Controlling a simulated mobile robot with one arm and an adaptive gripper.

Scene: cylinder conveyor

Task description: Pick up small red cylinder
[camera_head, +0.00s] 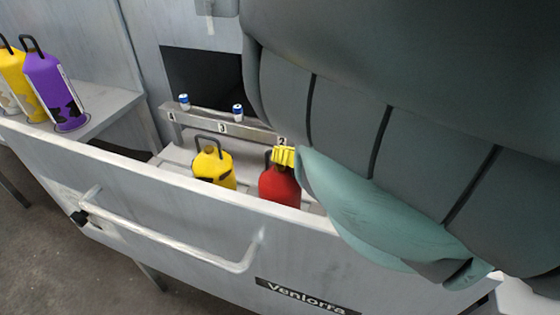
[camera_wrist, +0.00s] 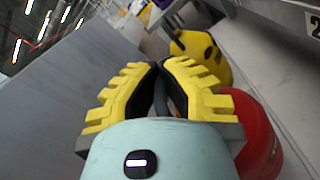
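The small red cylinder (camera_head: 279,186) stands in the conveyor trough behind the grey front panel, with a dark loop handle on top. It also shows at the lower right of the wrist view (camera_wrist: 262,140), partly hidden by my gripper. My gripper (camera_wrist: 160,70) has yellow ridged fingers with black inner pads. The fingers are close together, with a dark, handle-like bar near the pads. In the head view one yellow finger (camera_head: 284,156) is at the top of the red cylinder, by its handle. Whether the fingers grip the handle is unclear.
A yellow cylinder (camera_head: 214,167) stands left of the red one in the trough. A purple cylinder (camera_head: 54,92) and another yellow one (camera_head: 13,70) stand on the left shelf. The front panel (camera_head: 130,192) has a bar handle (camera_head: 180,240). My arm covers the right side.

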